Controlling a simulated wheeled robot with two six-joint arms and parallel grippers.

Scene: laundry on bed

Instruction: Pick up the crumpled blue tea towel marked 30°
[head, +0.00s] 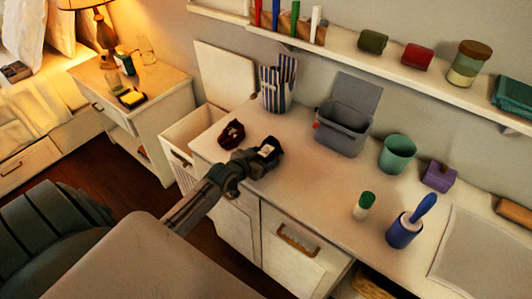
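My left gripper (250,160) reaches in from the lower left over the left end of the white counter. At its fingertips is a small dark, crumpled cloth (269,147) with a pale tag. Its colour looks dark, possibly blue, and the mark on the tag is too small to read. The gripper overlaps the cloth in this view, and I cannot tell whether the fingers are closed on it. A dark red crumpled cloth (231,133) lies just left of it, apart from the gripper. My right gripper is not in view.
On the counter (310,190) stand a striped bag (277,88), a grey open-lidded bin (342,130), a green cup (397,154), a green-capped bottle (364,206) and a blue pot with a brush (405,232). A white hamper (190,135) stands left. A shelf runs above.

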